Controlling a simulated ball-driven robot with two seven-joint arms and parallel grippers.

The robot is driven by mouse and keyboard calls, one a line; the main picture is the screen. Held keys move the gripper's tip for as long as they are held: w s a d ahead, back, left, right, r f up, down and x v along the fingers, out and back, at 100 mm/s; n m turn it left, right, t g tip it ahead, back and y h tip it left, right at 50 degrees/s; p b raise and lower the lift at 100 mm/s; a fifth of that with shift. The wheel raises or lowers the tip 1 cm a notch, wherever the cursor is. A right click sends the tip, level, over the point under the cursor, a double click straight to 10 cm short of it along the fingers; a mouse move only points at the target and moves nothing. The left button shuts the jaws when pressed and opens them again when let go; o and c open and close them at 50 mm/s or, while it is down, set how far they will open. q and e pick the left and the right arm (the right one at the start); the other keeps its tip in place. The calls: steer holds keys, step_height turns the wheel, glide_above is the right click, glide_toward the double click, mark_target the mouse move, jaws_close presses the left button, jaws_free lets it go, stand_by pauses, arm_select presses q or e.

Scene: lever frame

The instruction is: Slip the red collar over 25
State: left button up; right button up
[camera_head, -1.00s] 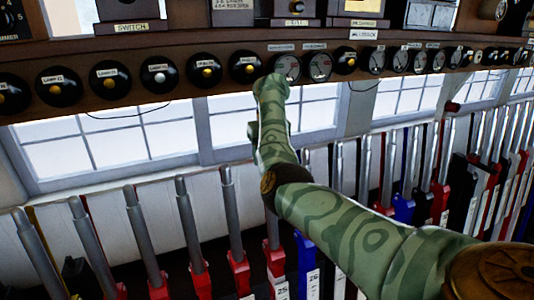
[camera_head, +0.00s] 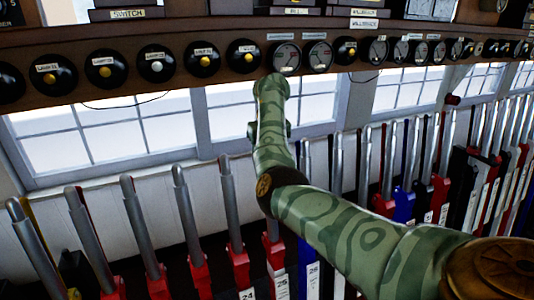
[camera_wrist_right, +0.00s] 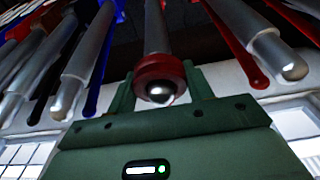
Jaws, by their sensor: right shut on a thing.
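My right gripper (camera_wrist_right: 160,85) is shut on the red collar (camera_wrist_right: 158,66), one green finger on each side. In the right wrist view the collar sits around the top end of a silver lever (camera_wrist_right: 157,28), whose rounded tip shows through the ring. In the head view the plate marked 25 (camera_head: 282,287) is at the foot of a red lever (camera_head: 275,257), whose upper part is hidden behind my green right arm (camera_head: 340,222). The collar is hidden in this view. How far down the shaft it sits is hard to tell. My left gripper is out of view.
Lever 24 (camera_head: 230,200) stands close on the left, and the blue-based lever 26 (camera_head: 307,250) on the right. More levers line both sides. A shelf with round dials (camera_head: 287,57) runs above, and windows (camera_head: 90,140) stand behind.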

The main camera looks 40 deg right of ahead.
stand_by(0.3)
steer(key=o, duration=1.2)
steer(key=shift+c, duration=0.2)
steer(key=r+p, duration=0.2)
steer(key=r, duration=0.1)
steer(key=r+p, duration=0.2)
steer(key=r, duration=0.1)
steer(key=s+r+p, duration=0.1)
steer(key=r+p, duration=0.1)
steer(key=r, duration=0.1)
steer(key=shift+a, duration=0.2)
steer(key=shift+f, duration=0.1)
step_height(320, 180, up, 16)
steer(key=s+p, duration=0.2)
steer(key=shift+a, duration=0.3)
